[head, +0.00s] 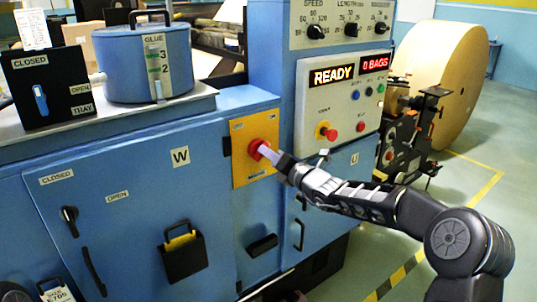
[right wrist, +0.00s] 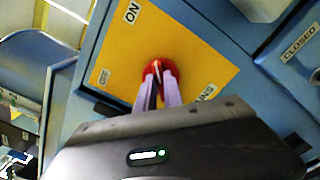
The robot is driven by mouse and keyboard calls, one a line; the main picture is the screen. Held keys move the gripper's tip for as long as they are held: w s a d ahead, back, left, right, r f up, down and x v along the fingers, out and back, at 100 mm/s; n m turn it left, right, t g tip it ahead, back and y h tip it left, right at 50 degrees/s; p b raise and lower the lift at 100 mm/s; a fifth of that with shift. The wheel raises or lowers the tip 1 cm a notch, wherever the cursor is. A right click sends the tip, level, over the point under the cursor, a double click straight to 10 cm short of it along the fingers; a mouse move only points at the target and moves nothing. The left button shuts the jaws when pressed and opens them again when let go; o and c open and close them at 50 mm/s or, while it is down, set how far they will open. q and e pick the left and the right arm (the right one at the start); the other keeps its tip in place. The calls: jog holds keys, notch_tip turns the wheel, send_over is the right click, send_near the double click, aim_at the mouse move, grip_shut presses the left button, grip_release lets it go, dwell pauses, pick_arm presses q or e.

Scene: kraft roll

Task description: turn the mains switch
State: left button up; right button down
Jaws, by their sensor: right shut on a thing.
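The mains switch (head: 257,148) is a red rotary knob on a yellow plate (head: 241,129) on the front of the blue machine. My right gripper (head: 268,153) reaches it from the right, with its fingers at the knob. In the right wrist view, the two pale fingers (right wrist: 160,88) are shut on the red knob (right wrist: 171,70). The yellow plate there carries ON, another small label at its left corner and a partly hidden label. The fingers cover part of the knob, and its exact pointing is hard to tell. My left gripper is not in view.
A control panel (head: 312,120) right of the switch shows READY and 0 BAGS, with several buttons. A large kraft roll (head: 440,75) stands at the right. A blue glue pot (head: 125,65) and black tray switch box (head: 30,90) stand on the left ledge.

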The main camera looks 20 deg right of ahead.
jog(key=shift+s+a+n+b, duration=0.1)
jog(key=shift+a+n+b, duration=0.05)
jog(key=shift+n+b, duration=2.9)
jog(key=shift+a+n+b, duration=0.15)
jog(key=shift+n+b, duration=2.8)
jog(key=shift+b, duration=0.15)
jog(key=shift+s+a+n+b, duration=0.1)
jog(key=shift+a+n+b, duration=0.05)
jog(key=shift+n+b, duration=2.9)
jog(key=c, duration=1.5)
grip_release()
jog(key=shift+o, duration=0.2)
